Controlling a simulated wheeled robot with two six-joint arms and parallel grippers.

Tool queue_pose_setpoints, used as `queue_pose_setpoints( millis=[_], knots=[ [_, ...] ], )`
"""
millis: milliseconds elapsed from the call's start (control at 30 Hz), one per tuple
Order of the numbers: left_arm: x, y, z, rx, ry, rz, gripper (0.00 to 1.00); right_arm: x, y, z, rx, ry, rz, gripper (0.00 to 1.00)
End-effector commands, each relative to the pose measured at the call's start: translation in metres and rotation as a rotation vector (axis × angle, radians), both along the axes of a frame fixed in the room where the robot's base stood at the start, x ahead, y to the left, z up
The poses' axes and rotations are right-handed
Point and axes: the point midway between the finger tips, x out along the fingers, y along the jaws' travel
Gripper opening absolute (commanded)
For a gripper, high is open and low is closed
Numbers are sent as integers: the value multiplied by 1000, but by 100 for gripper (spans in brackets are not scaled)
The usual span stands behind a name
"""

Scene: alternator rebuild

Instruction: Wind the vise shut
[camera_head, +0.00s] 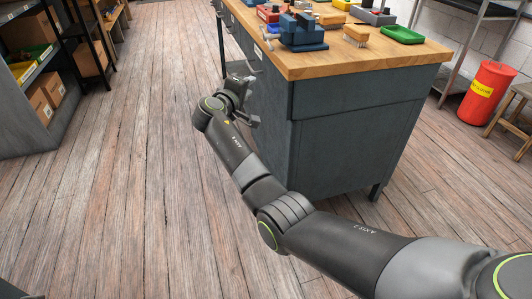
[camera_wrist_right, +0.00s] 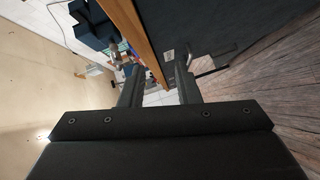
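The blue vise (camera_head: 302,33) stands on the near left corner of the wooden workbench, with its metal handle at its left side, over the bench edge. My right gripper (camera_head: 243,82) is below the bench top, beside the left side of the bench and apart from the vise. In the right wrist view its two fingers (camera_wrist_right: 157,68) are spread with nothing held between them.
The workbench (camera_head: 350,62) has a dark cabinet body close to my right arm. A brush (camera_head: 356,34) and a green tray (camera_head: 402,35) lie right of the vise. A red bin (camera_head: 487,92) stands at the right. The floor (camera_head: 130,200) left of the bench is clear.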

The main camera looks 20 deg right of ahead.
Motion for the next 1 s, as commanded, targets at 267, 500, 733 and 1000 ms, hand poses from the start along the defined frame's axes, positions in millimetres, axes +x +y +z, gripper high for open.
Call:
queue_pose_setpoints(
  millis=[267,500,733,1000],
  knots=[
    [0,0,15,0,0,0,30,-3,-12,-54,54,87,35,30],
    [0,0,25,0,0,0,30,-12,-20,-101,109,156,63,30],
    [0,0,35,0,0,0,30,-25,-29,-144,167,218,82,30],
    [0,0,45,0,0,0,30,-45,-37,-190,232,282,96,30]
  ],
)
